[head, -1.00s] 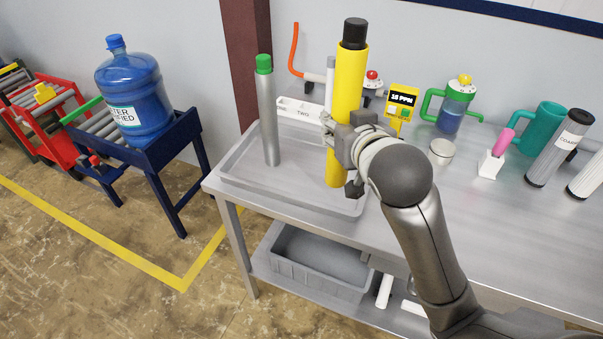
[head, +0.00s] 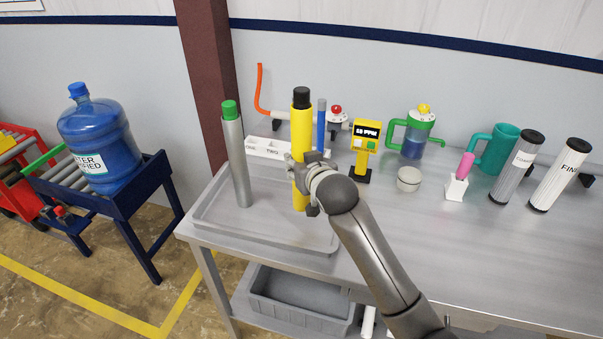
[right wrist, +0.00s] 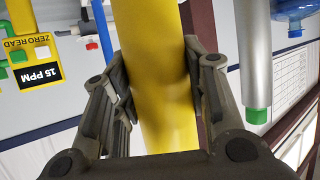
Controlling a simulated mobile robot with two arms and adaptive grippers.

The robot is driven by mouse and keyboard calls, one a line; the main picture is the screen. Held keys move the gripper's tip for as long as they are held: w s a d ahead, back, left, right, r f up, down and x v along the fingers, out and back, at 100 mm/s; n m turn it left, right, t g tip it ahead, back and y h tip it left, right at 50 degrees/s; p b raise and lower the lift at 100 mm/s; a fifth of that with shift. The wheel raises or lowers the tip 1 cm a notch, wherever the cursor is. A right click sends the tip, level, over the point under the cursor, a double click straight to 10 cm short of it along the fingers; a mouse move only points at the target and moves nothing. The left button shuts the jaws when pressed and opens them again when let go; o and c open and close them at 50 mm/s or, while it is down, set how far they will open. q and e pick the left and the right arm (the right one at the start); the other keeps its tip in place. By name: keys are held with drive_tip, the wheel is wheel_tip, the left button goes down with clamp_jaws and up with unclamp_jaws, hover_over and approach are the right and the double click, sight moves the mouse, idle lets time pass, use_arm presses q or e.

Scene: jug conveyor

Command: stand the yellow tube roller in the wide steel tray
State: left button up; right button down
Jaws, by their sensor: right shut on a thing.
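The yellow tube roller (head: 301,135) is a long upright yellow cylinder with a black top. My right gripper (head: 298,168) is shut around its lower middle, and the yellow body also shows between the fingers in the right wrist view (right wrist: 160,80). The roller's lower end is over the right part of the wide steel tray (head: 265,228), a shallow grey tray on the table's left end. I cannot tell whether its base touches the tray floor. A grey tube with a green cap (head: 237,160) stands in the tray's left part, leaning slightly. My left gripper is out of view.
Behind the roller are a white labelled rack (head: 268,147), a slim blue tube (head: 321,130) and a yellow meter (head: 364,145). The tray's front middle is clear.

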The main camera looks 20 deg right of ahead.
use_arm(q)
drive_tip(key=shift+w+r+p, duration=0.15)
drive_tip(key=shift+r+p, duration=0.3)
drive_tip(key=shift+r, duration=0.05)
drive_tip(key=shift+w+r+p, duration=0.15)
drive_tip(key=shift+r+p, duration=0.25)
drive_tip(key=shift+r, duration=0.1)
use_arm(e)
wheel_tip(320, 180, down, 6)
drive_tip(key=w+d, duration=0.1)
drive_tip(key=w, duration=0.2)
drive_tip(key=shift+f, duration=0.15)
drive_tip(key=shift+f, duration=0.1)
drive_tip(key=c, duration=0.9)
unclamp_jaws()
drive_tip(key=shift+s+f, duration=0.1)
drive_tip(key=shift+s, duration=0.05)
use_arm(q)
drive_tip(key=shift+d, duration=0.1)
use_arm(e)
drive_tip(key=shift+o, duration=0.2)
